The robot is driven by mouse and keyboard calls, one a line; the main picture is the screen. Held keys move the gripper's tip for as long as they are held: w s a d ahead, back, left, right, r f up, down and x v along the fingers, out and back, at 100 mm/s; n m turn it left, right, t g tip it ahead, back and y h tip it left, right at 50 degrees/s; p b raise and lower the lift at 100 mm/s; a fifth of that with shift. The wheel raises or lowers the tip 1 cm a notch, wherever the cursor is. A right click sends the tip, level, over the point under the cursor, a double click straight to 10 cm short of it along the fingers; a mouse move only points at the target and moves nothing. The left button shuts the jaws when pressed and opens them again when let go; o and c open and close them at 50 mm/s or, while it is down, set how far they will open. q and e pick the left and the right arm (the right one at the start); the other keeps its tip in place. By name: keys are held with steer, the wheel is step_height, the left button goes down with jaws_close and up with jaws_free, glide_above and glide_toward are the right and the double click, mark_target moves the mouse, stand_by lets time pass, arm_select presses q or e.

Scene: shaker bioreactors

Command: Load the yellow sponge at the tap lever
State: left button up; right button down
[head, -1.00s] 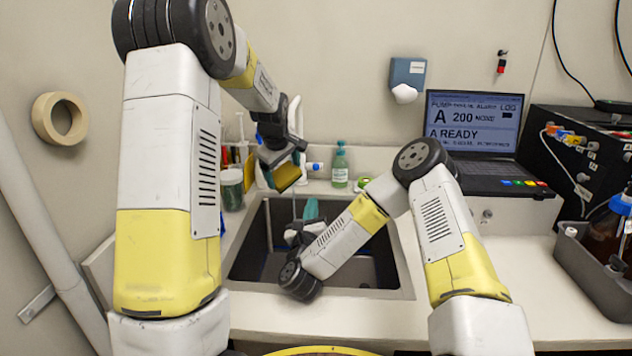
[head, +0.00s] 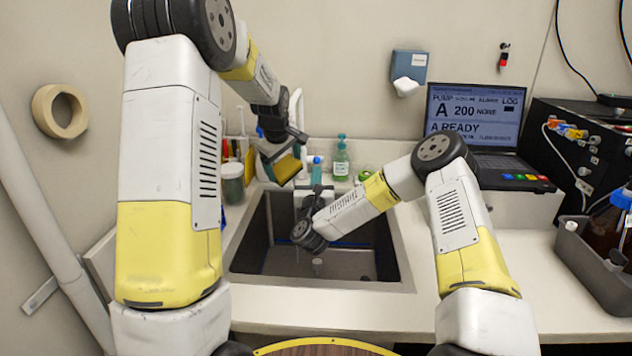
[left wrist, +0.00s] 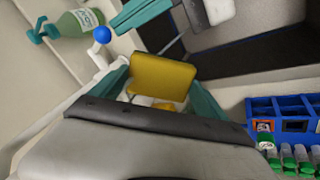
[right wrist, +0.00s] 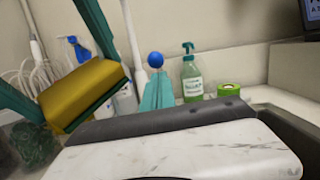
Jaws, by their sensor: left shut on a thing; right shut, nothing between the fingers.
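The yellow sponge (head: 287,168) is held in the air above the sink's back left corner. My left gripper (left wrist: 160,92) is shut on it, with one teal finger on each side; the sponge (left wrist: 162,76) also shows in the right wrist view (right wrist: 84,90). The tap lever's blue ball end (right wrist: 155,60) shows right at the tips of my right gripper (right wrist: 157,92), which is shut and empty. I cannot tell whether they touch. In the left wrist view the blue ball (left wrist: 102,35) is up and left of the sponge, beside the right fingers.
The sink (head: 400,270) is open below both arms. A green soap bottle (head: 341,162) and a green roll (right wrist: 228,90) stand behind it. A jar (head: 232,184) stands at its left. A laptop (head: 474,120) and a grey bin (head: 590,258) are to the right. A blue tube rack (left wrist: 292,122) shows in the left wrist view.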

mark_target(279, 176)
stand_by(0.3)
steer(key=r, duration=0.1)
steer(key=w+r+g, duration=0.1)
steer(key=shift+d+r, duration=0.1)
steer(key=shift+r, duration=0.3)
steer(key=shift+w+r, duration=0.15)
steer(key=shift+r, duration=0.4)
steer(key=shift+s, duration=0.35)
steer(key=s+f, duration=0.1)
steer(key=s, duration=0.8)
steer(key=shift+s, duration=0.2)
arm_select(q)
steer(key=shift+s, duration=0.1)
steer(key=shift+s, duration=3.9)
